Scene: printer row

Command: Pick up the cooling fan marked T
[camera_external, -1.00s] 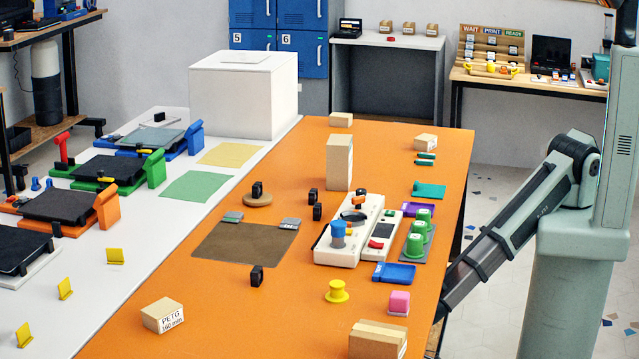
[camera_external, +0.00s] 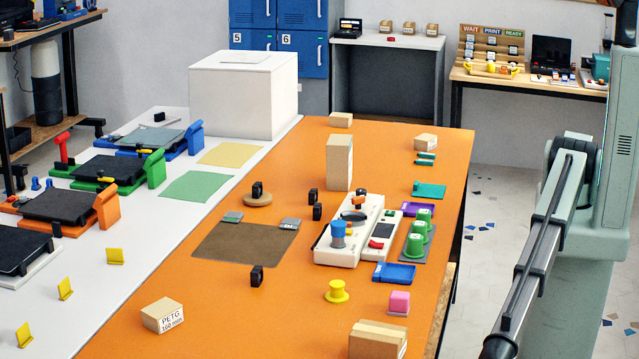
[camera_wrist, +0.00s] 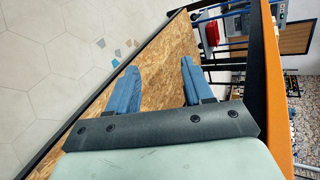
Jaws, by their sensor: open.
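Several small black upright blocks that look like cooling fans stand on the orange table. One fan (camera_external: 257,189) is on a round brown disc, two stand close together, a rear fan (camera_external: 313,196) and a front fan (camera_external: 317,212), and another fan (camera_external: 257,276) stands by the front edge of the brown mat (camera_external: 240,246). No letter T is readable on any of them. My gripper (camera_wrist: 158,64) shows in the wrist view with its blue fingers apart and nothing between them. It is outside the external view, and no fan shows clearly near it.
A tall cardboard box (camera_external: 339,162), a white device (camera_external: 345,245) with knobs, a blue tray (camera_external: 394,273) and a yellow spool (camera_external: 337,292) stand on the table. A PETG box (camera_external: 162,315) is at front left. In the wrist view, a wooden board (camera_wrist: 160,75) lies beyond my fingers.

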